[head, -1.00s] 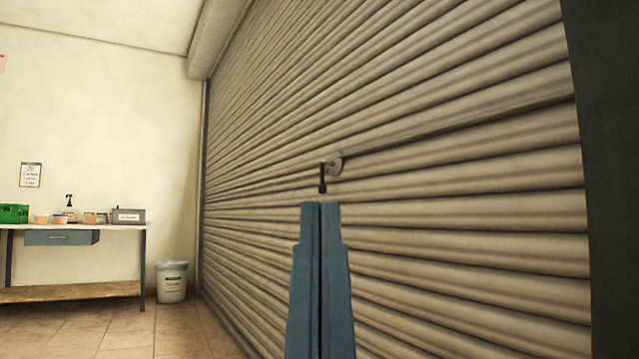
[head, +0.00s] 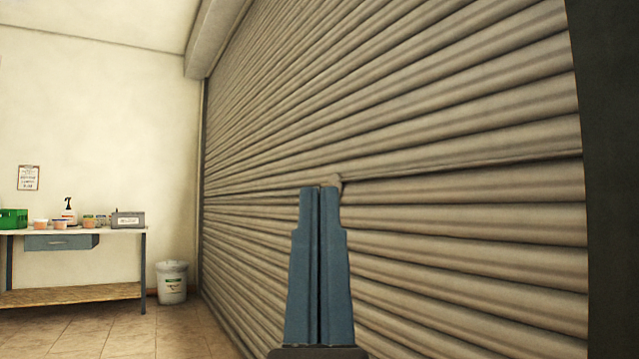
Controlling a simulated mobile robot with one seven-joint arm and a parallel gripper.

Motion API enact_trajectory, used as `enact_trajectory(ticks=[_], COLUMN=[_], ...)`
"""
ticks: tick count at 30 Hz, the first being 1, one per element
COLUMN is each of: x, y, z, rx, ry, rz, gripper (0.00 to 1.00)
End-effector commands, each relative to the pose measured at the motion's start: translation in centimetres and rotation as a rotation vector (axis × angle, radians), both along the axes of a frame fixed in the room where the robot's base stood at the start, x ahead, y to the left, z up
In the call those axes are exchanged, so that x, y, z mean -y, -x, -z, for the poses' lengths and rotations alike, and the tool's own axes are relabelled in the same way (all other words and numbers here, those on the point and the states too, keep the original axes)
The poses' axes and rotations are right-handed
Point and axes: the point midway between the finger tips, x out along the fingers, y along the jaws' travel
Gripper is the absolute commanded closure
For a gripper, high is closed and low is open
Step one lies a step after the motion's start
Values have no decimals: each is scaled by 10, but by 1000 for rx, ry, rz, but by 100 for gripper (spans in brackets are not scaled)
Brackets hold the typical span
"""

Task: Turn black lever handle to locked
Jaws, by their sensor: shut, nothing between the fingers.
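My gripper (head: 319,190) is blue and shut, with its two fingers side by side and empty. It points away from me at the roller shutter (head: 450,150). The round grey mount (head: 336,181) of the lever shows only as a small edge just right of my fingertips. The black lever handle itself is hidden behind my fingers. I cannot tell whether the fingertips touch it.
A workbench (head: 70,294) stands at the left wall with a green crate (head: 13,219), several tubs, a spray bottle (head: 68,208) and a grey box (head: 128,219). A white bucket (head: 171,283) stands on the floor near the shutter. The tiled floor between is clear.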

Motion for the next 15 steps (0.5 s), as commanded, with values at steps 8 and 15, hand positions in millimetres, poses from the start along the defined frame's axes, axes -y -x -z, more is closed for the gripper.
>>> enact_trajectory(ticks=[8, 15], x=[0, 0], y=[0, 0], z=[-115, -196], rx=[0, -1], ry=[-1, -2], rz=[-3, -4], gripper=[100, 100])
